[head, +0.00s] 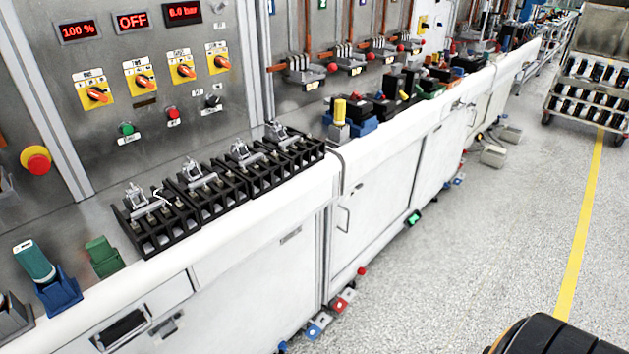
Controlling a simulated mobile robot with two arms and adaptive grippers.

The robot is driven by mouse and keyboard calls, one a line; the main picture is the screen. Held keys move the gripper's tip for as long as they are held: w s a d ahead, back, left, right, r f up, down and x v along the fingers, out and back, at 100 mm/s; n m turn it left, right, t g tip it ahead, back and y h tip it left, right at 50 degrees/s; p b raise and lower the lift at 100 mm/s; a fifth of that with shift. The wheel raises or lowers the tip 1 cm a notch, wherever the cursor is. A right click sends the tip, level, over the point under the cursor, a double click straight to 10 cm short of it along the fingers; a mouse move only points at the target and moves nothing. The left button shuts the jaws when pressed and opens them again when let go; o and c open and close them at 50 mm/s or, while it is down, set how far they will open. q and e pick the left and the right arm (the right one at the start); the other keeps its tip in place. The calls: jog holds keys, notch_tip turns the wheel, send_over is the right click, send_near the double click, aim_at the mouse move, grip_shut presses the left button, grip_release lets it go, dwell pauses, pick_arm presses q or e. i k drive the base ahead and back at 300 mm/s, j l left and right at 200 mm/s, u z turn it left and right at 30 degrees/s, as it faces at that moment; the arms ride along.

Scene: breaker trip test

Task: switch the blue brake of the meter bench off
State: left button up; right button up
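No part is labelled clearly enough for me to tell which one is the blue brake of the meter bench. A small blue-and-white pedal-like piece (318,325) sits on the floor at the foot of the near bench. A red-and-white one (343,300) is beside it. Another small blue-and-white piece (459,179) is on the floor further along the bench row. Their switch positions are too small to read. Neither of my grippers shows in the head view.
The white bench (255,240) carries black terminal blocks (160,232) under a panel with orange rotary switches (97,95) and a display reading OFF (132,21). A red emergency button (37,160) is at left. The grey floor (480,270) is open; a cart (592,95) stands far right.

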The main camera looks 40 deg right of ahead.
aim_at(320, 324)
jog(key=l+z, duration=0.15)
jog(key=z, duration=1)
